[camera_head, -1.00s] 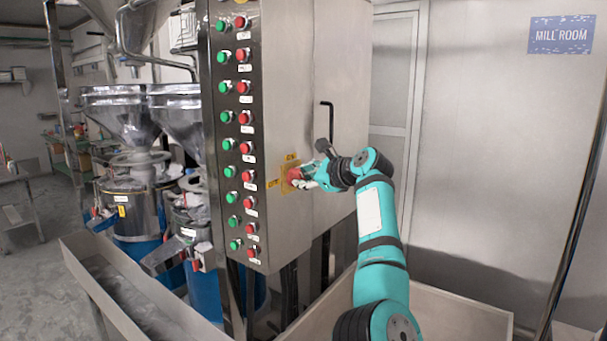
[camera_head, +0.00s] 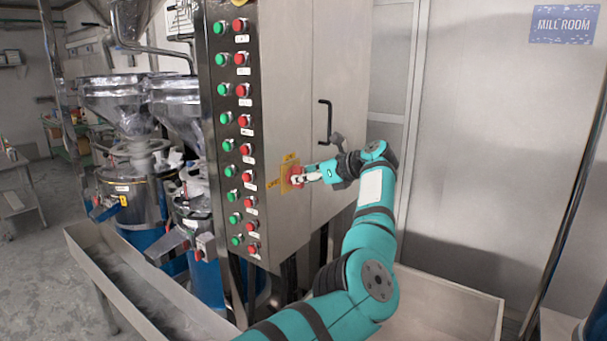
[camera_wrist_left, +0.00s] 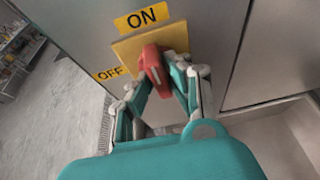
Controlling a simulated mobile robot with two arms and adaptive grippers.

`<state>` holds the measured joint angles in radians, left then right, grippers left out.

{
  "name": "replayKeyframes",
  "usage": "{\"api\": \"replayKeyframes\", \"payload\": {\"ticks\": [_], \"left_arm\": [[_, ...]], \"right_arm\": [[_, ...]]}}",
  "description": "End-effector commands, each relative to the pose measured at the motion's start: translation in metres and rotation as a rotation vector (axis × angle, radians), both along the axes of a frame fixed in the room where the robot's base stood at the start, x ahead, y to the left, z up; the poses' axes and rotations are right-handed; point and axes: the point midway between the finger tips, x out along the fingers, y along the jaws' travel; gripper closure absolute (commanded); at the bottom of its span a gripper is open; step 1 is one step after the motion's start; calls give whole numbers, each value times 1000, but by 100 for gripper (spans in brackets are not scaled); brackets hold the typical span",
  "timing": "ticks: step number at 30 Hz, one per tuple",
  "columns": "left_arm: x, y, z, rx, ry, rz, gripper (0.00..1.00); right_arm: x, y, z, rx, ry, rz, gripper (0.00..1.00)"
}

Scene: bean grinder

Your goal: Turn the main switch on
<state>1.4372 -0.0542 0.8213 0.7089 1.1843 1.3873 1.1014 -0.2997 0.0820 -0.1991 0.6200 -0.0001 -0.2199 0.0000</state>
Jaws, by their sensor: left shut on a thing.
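The main switch is a red knob (camera_wrist_left: 152,64) on a yellow plate (camera_wrist_left: 180,38) on the side of the steel cabinet. In the left wrist view, an ON label (camera_wrist_left: 141,17) is above the plate and an OFF label (camera_wrist_left: 109,74) is to its left. The knob's long side stands near upright there, its upper end toward ON. My left gripper (camera_wrist_left: 160,78) is shut on the knob, one finger on each side. In the head view the gripper (camera_head: 308,176) is at the red knob (camera_head: 294,177), partly hiding it. My right gripper is out of view.
The cabinet (camera_head: 290,90) has columns of green and red buttons on its front and a black door handle (camera_head: 326,118) above my gripper. Steel grinders (camera_head: 125,200) and a trough (camera_head: 150,290) stand left. A MILL ROOM sign (camera_head: 563,29) hangs on the right wall.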

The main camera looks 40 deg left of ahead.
Motion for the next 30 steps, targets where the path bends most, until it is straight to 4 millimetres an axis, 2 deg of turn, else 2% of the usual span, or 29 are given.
{"api": "replayKeyframes", "payload": {"ticks": [13, 14, 18, 26, 30], "left_arm": [[0, 1, 1, 2, 11, -1, 100], [0, 0, 1, 2, 11, -1, 81], [0, 0, 1, 1, 10, -1, 63], [0, 0, 1, 0, 9, 0, 62], [2, -9, 4, 0, 8, -2, 62]], "right_arm": [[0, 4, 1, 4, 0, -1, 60], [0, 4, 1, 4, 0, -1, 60], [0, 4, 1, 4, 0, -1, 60], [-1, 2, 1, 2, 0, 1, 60], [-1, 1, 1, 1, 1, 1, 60]]}}
